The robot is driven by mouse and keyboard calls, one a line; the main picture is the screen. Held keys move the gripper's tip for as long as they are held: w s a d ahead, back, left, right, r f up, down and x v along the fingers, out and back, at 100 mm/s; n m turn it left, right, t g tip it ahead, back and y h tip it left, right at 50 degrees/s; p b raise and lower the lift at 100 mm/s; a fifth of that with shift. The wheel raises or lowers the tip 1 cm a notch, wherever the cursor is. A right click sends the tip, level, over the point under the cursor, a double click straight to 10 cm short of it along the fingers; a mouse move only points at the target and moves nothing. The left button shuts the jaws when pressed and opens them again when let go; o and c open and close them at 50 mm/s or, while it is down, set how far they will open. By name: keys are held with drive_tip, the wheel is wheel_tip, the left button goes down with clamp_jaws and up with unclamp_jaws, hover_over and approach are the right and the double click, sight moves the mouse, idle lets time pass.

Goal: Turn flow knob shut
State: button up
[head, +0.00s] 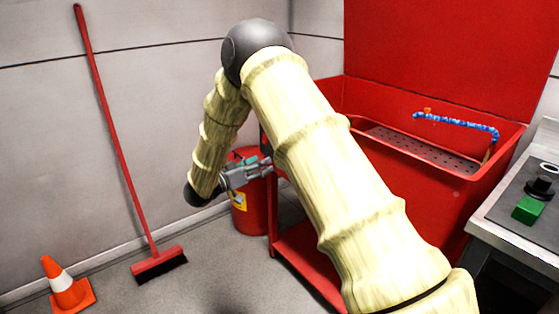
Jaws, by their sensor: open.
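My gripper (266,167) is at the end of my bent arm, left of the red wash basin (508,165). It is open, points right and appears empty, with its fingertips in front of the red bin. A blue segmented hose (460,122) with an orange tip arches over the basin's perforated tray. A round black knob (541,187) sits on a dark panel on the bench at the right, well apart from my gripper. I cannot tell whether this is the flow knob. My arm hides the basin's front left side.
A red bin (250,215) with a yellow label stands below and behind my gripper. A red broom (122,150) leans on the left wall, with an orange cone (66,285) nearby. A green block (528,209) lies on the bench (490,232). Floor at lower left centre is clear.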

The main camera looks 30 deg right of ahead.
drive_tip(key=w+d+b, duration=0.1)
drive_tip(key=d, duration=0.8)
drive_tip(key=shift+w, duration=0.25)
drive_tip(key=shift+d, duration=0.1)
drive_tip(key=c, duration=1)
